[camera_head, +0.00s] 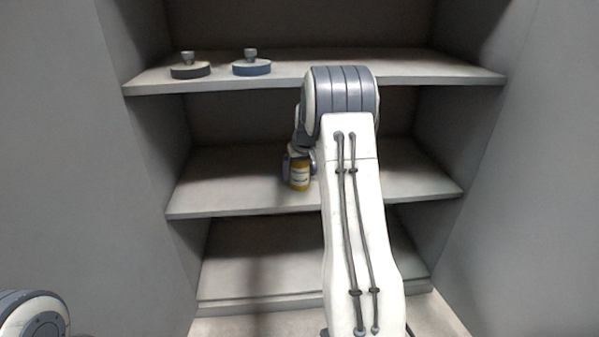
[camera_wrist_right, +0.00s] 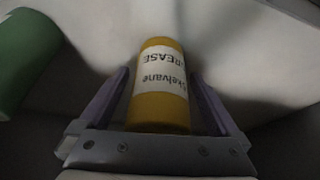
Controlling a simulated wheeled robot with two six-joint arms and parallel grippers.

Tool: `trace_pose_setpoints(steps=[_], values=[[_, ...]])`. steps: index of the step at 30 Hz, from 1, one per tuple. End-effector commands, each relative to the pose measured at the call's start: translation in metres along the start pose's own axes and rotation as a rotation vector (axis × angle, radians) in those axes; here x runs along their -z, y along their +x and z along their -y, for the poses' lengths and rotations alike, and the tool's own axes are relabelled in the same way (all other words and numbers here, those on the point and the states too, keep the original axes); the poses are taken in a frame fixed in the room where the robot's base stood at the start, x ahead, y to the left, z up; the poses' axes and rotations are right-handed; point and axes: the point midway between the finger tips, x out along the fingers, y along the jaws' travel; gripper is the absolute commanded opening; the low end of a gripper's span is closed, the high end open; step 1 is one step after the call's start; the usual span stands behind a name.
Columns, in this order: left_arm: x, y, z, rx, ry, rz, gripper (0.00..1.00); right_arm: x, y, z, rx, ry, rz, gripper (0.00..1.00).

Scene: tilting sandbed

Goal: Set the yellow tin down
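The yellow tin (camera_head: 300,176) has a white label and stands about upright at the middle shelf (camera_head: 240,203), near its front. I cannot tell whether its base touches the shelf. My right gripper (camera_head: 299,165) is around the tin, partly hidden behind my own arm. My left gripper is out of view; only a piece of my left arm shows at the lower left.
A green round-sided object (camera_wrist_right: 24,60) stands left of the tin in the right wrist view; I cannot find it in the head view. The top shelf (camera_head: 310,70) holds a dark disc with a knob (camera_head: 190,70) and a blue one (camera_head: 251,67). The middle shelf's left part looks clear.

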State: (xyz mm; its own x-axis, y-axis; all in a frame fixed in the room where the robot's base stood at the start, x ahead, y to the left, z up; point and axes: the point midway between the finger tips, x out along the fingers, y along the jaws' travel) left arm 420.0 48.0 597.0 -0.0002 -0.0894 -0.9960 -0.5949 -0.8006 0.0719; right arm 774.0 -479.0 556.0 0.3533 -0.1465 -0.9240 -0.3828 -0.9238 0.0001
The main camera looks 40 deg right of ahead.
Motion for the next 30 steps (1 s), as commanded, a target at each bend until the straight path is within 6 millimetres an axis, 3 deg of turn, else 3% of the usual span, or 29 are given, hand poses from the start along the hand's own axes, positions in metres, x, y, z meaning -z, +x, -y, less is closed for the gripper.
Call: trace_pose_setpoints(steps=[8,13,30], values=[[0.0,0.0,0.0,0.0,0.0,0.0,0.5,0.001,-0.002,0.0,0.0,0.0,0.0,1.0],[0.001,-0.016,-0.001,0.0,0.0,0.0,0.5,0.004,-0.021,0.0,0.0,0.0,-0.001,1.0],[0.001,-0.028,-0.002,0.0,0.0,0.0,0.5,-0.092,-0.055,0.0,0.0,0.001,0.0,1.0]])
